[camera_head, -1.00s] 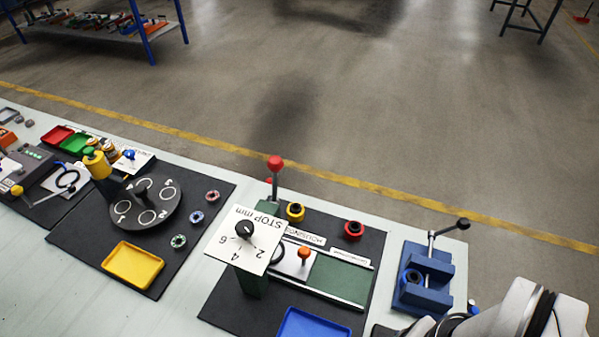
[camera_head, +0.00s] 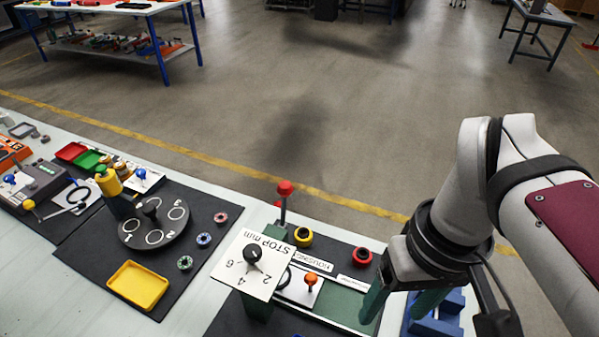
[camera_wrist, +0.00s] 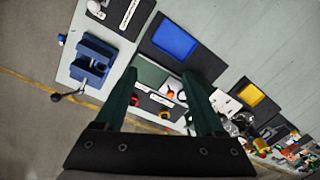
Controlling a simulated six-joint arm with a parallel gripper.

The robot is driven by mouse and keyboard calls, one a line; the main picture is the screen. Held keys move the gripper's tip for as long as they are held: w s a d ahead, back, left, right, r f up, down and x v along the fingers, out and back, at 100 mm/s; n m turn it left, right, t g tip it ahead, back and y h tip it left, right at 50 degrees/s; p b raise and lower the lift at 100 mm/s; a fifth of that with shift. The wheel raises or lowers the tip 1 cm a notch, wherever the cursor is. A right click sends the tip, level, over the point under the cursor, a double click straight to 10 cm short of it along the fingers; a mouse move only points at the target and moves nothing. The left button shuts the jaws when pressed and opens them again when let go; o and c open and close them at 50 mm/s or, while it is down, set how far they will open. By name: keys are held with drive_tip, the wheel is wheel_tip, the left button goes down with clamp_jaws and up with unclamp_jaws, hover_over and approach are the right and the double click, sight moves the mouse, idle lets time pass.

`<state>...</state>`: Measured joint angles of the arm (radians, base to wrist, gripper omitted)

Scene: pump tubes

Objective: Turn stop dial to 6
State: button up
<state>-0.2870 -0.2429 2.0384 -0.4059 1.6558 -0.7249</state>
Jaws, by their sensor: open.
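The stop dial is a black round knob (camera_head: 253,253) on a white square plate (camera_head: 237,277) marked "STOP mm" with the numbers 2, 4 and 6. The plate sits tilted on a green post on the dark mat. The knob's exact setting is too small to read. In the wrist view the plate (camera_wrist: 224,103) shows small, right of the right finger. My gripper (camera_head: 402,304) is open and empty, with two green fingers pointing down. It is to the right of the dial and apart from it, near the blue vise. The fingers also show in the wrist view (camera_wrist: 160,80).
A red-topped lever (camera_head: 285,188) stands behind the dial. An orange knob (camera_head: 311,279) and a green slide plate (camera_head: 345,300) lie to its right. A blue vise (camera_head: 440,322) is partly hidden by my gripper. A yellow tray (camera_head: 138,286) and numbered turntable (camera_head: 155,238) are left.

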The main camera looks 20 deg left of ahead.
drive_tip(key=w+a+r+n, duration=0.4)
drive_tip(key=w+a+n, duration=0.1)
drive_tip(key=a+n, duration=0.2)
wheel_tip(320, 180, up, 4)
drive_tip(key=n+h, duration=0.1)
drive_tip(key=n, duration=1.3)
hover_over(252, 250)
drive_tip(key=shift+t, duration=0.4)
wheel_tip(252, 250, down, 15)
drive_tip(key=shift+s+r, duration=0.1)
drive_tip(key=shift+r, duration=0.1)
drive_tip(key=shift+f, duration=0.4)
clamp_jaws()
